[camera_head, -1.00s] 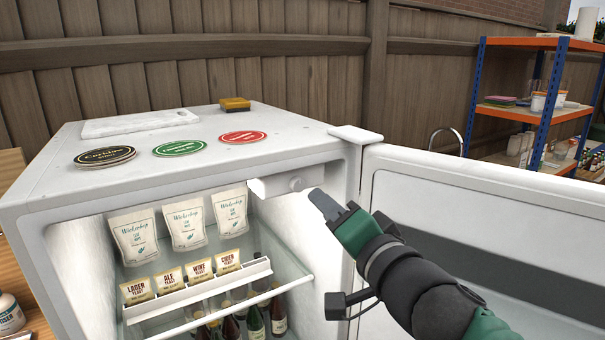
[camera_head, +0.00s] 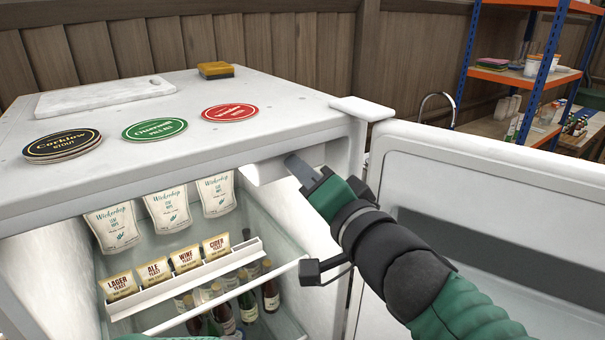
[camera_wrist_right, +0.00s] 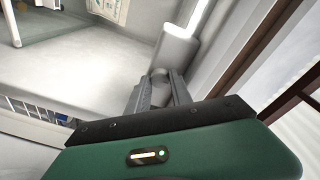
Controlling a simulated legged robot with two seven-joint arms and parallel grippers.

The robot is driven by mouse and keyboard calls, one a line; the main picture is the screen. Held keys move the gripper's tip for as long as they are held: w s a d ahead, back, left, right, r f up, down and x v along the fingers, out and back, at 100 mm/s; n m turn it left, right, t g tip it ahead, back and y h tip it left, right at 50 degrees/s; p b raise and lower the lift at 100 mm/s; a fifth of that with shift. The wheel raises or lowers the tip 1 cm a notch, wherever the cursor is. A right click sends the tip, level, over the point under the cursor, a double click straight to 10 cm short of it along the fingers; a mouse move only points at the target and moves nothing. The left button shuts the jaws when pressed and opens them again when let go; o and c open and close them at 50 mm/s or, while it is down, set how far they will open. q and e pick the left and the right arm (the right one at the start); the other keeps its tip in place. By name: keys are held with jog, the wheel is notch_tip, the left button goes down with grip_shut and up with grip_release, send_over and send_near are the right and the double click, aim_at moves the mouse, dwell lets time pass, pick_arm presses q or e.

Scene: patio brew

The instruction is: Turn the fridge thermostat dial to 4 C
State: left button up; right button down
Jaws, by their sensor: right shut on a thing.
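The fridge (camera_head: 240,135) stands with its door open to the right. The white thermostat housing (camera_head: 264,172) hangs under the fridge's ceiling at the right front. My right gripper (camera_head: 294,166) reaches into the opening with its fingertips at the housing's front. In the right wrist view, the small round dial (camera_wrist_right: 160,73) sits between the two fingertips (camera_wrist_right: 159,80) of my right gripper, which is shut on it. The housing (camera_wrist_right: 176,50) shows behind it. The dial is hidden by the fingers in the head view, and no scale marks are readable. My left gripper is not in view.
The open door (camera_head: 490,200) stands right of my right arm. Inside hang hop pouches (camera_head: 168,209) above a rack of yeast packets (camera_head: 187,257), with bottles (camera_head: 247,307) below. Coasters (camera_head: 155,129), a white board (camera_head: 105,97) and a yellow sponge (camera_head: 215,70) lie on top.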

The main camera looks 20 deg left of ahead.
jog(key=shift+f, duration=0.15)
jog(key=shift+m, duration=0.4)
jog(key=m+g+p, duration=0.1)
jog(key=m, duration=0.6)
jog(key=m+g+p, duration=0.1)
jog(key=m+p, duration=0.1)
jog(key=m, duration=0.5)
jog(key=m+g+p, duration=0.1)
jog(key=m+p, duration=0.1)
jog(key=m, duration=0.4)
jog(key=shift+w+d+r+m+y, duration=0.2)
jog(key=shift+w+m+y, duration=0.05)
jog(key=shift+m+y, duration=0.15)
dwell(0.5)
jog(key=c, duration=1.5)
grip_release()
jog(key=shift+o, duration=0.3)
jog(key=shift+w+a, duration=0.1)
jog(key=shift+w, duration=0.05)
